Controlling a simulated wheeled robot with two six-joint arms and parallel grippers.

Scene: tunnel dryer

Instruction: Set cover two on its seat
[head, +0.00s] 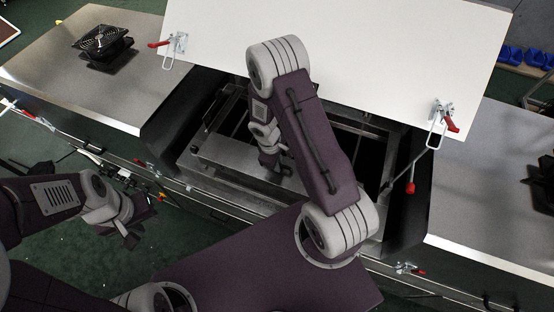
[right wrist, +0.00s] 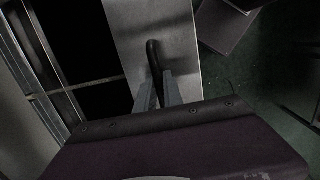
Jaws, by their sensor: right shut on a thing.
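A light grey cover plate (head: 228,150), which I take to be cover two, lies along the near side of the dryer opening. It also shows in the right wrist view (right wrist: 180,40), with a black bar handle (right wrist: 152,58) on it. My right gripper (head: 272,170) is shut on that handle; its two fingers (right wrist: 156,90) close around the handle's near end. Whether the plate rests fully on its seat or is slightly raised, I cannot tell. My left gripper (head: 132,226) hangs over the green floor at the left, away from the cover. Its jaw gap is not clear.
A large white panel (head: 340,50) with red-handled clamps stands behind the dark opening (head: 345,150). Metal worktops flank it on the left (head: 60,65) and right (head: 490,190). A black fan (head: 104,46) stands on the left one. My right arm hides part of the opening.

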